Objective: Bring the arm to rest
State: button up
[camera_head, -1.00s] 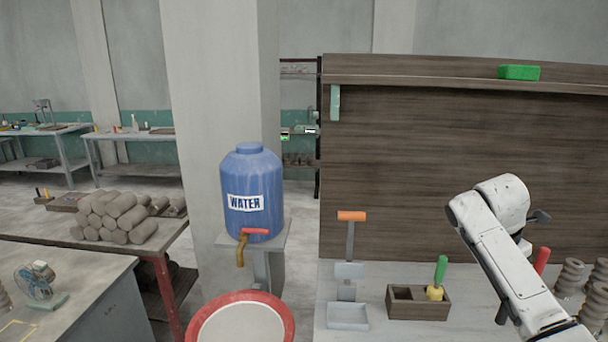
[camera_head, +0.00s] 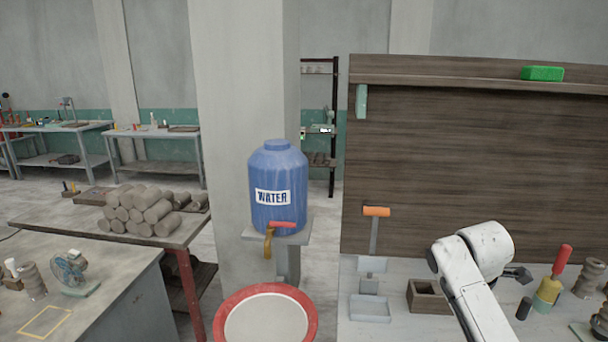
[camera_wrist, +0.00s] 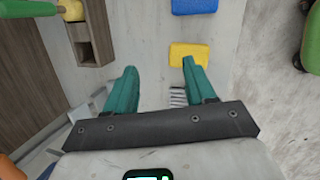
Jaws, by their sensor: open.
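My gripper (camera_wrist: 158,78) shows in the wrist view with its two teal fingers spread apart and nothing between them. It is above a pale worktop (camera_wrist: 140,50). A yellow block (camera_wrist: 189,52) lies just beyond the right fingertip; I cannot tell whether they touch. In the head view my white arm rises over the right part of the worktop and bends; the gripper itself is out of sight there.
A wooden box (camera_head: 424,297) stands by my arm, also in the wrist view (camera_wrist: 90,35). A red-handled tool (camera_head: 555,275) stands to its right. A brown backboard (camera_head: 460,160) closes off the back. A blue water barrel (camera_head: 278,185) and red-rimmed basin (camera_head: 225,313) are left.

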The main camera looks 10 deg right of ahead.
jog(key=s+a+f+m+t+y, duration=0.1)
jog(key=s+a+f+m, duration=0.4)
jog(key=a, duration=0.3)
jog(key=s+a+f+m+t+y, duration=0.1)
jog(key=s+a+f+m+y, duration=0.15)
jog(key=s+a+f, duration=0.4)
jog(key=s+m+t, duration=0.1)
jog(key=s+m, duration=0.8)
jog(key=s, duration=0.9)
jog(key=s+f+g+b, duration=0.2)
jog(key=s+f+b, duration=0.3)
jog(key=f, duration=0.3)
jog(key=s+f+g+h+b, duration=0.1)
jog(key=s+f+g+b, duration=0.1)
jog(key=s+f+b, duration=0.3)
notch_tip(320, 180, down, 3)
jog(key=shift+s+d+r+m, duration=0.1)
jog(key=shift+s+d+m, duration=0.05)
jog(key=shift+d+m, duration=0.2)
jog(key=shift+d, duration=0.1)
